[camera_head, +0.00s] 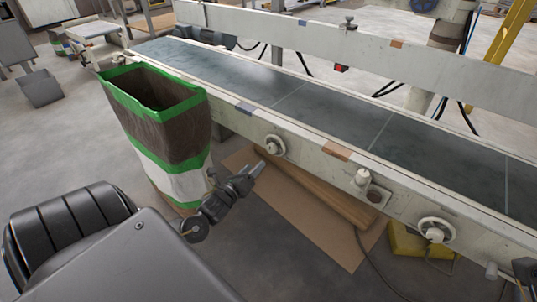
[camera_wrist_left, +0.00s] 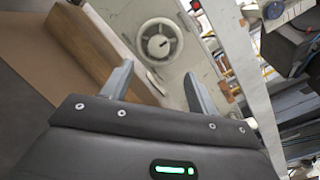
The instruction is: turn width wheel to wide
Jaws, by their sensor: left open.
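A pale round handwheel (camera_head: 270,146) sits on the side of the conveyor frame, just beyond the tip of my left gripper (camera_head: 257,168). In the left wrist view the handwheel (camera_wrist_left: 160,42) lies ahead of my left gripper (camera_wrist_left: 157,82), with a dark mark near its hub. The two grey fingers are open and apart, with nothing between them. The gripper looks short of the wheel and not touching it. A second handwheel (camera_head: 437,229) is farther right on the same frame. No width scale or wheel label is readable.
The long conveyor belt (camera_head: 330,117) runs behind the wheels. A white knob (camera_head: 363,178) sits between them. A tall brown bag with green bands (camera_head: 180,150) stands left of my gripper. Cardboard (camera_head: 305,225) and a yellow object (camera_head: 408,243) lie under the frame.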

